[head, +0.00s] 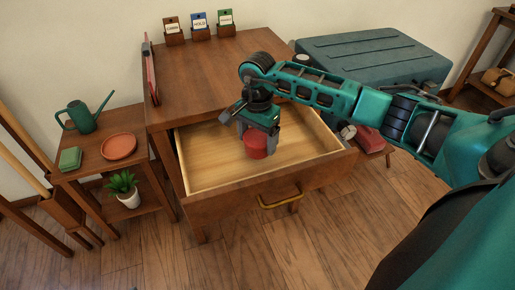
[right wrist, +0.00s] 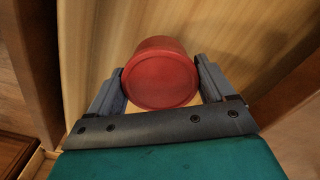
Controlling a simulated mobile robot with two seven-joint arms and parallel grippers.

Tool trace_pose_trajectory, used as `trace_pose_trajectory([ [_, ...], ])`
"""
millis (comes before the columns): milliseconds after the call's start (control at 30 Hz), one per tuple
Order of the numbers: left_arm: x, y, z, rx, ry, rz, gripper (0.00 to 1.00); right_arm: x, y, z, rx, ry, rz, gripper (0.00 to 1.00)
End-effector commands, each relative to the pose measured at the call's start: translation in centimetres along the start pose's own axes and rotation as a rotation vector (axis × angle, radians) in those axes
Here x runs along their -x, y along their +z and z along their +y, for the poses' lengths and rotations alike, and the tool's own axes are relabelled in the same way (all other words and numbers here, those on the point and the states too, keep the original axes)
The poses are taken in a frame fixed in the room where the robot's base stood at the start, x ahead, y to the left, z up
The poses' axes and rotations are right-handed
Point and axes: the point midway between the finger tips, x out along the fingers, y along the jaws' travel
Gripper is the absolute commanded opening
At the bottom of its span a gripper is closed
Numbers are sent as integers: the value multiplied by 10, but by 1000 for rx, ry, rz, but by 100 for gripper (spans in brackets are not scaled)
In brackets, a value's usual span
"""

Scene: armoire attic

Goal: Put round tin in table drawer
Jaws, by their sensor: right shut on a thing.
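The red round tin (head: 256,146) is held in my right gripper (head: 258,134), inside the outline of the open table drawer (head: 225,170). In the right wrist view the tin (right wrist: 160,76) sits between the two fingers of the gripper (right wrist: 160,85), with the pale wooden drawer bottom behind it. I cannot tell whether the tin touches the drawer bottom. The drawer is pulled out from the wooden table (head: 205,75) and looks empty apart from the tin and gripper. My left gripper is not in view.
The drawer's front has a brass handle (head: 281,200). A small side table to the left holds a green watering can (head: 84,117), a terracotta dish (head: 118,146) and a green box (head: 70,159). A teal trunk (head: 375,58) stands right. Wooden floor in front is clear.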

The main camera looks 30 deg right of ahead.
Motion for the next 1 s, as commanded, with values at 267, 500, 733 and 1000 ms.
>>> trace_pose_trajectory([
  [267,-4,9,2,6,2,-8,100,-36,0,0,0,0,0,51],
  [500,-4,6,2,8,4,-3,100,-36,0,0,0,0,1,51],
  [733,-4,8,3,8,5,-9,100,-39,0,0,-1,1,0,94],
  [1000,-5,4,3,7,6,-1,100,-38,0,0,-1,1,0,100],
])
